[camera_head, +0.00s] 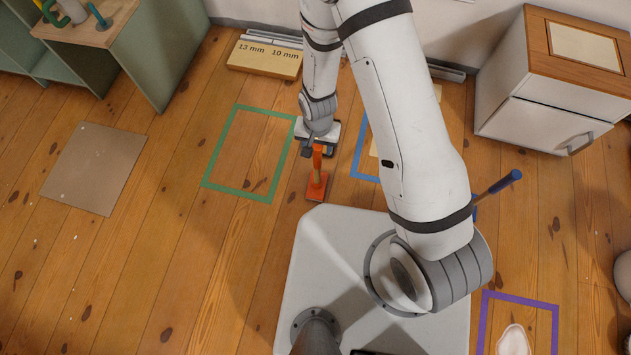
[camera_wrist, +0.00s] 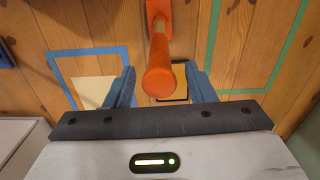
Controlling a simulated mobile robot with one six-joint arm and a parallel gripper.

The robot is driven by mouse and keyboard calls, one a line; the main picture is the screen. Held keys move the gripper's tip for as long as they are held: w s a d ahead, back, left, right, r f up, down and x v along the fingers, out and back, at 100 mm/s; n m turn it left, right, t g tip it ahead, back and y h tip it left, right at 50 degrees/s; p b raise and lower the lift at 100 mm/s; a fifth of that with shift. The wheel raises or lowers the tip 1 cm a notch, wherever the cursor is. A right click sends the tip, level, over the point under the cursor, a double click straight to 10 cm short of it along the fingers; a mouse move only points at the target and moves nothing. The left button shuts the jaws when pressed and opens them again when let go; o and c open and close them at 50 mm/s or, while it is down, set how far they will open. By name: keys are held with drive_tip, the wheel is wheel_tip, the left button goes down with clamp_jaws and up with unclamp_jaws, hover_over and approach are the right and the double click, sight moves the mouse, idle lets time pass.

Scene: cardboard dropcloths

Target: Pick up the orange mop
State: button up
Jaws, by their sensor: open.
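The orange mop (camera_head: 317,180) stands upright on the wooden floor just right of the green outline, in front of my gripper (camera_head: 308,150). Its flat orange head is on the floor and its handle points up. In the wrist view the round orange handle end (camera_wrist: 158,80) lies in the gap between the two blue fingers of my gripper (camera_wrist: 160,88), with space on both sides. The gripper is open and holds nothing. I cannot tell exactly how deep the handle sits between the fingers.
A green outline (camera_head: 212,187) is left of the mop; a blue outline (camera_head: 355,165) is right, partly behind my arm. A blue-handled tool (camera_head: 502,184) is farther right. A purple outline (camera_head: 520,298), white cabinet (camera_head: 545,115), brown sheet (camera_head: 95,168) and labelled box (camera_head: 265,60) surround open floor.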

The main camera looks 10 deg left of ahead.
wheel_tip(320, 180, down, 3)
drive_tip(key=shift+r+b, duration=0.1)
drive_tip(key=shift+b, duration=0.25)
drive_tip(key=shift+r, duration=0.1)
drive_tip(key=shift+c, duration=0.2)
clamp_jaws()
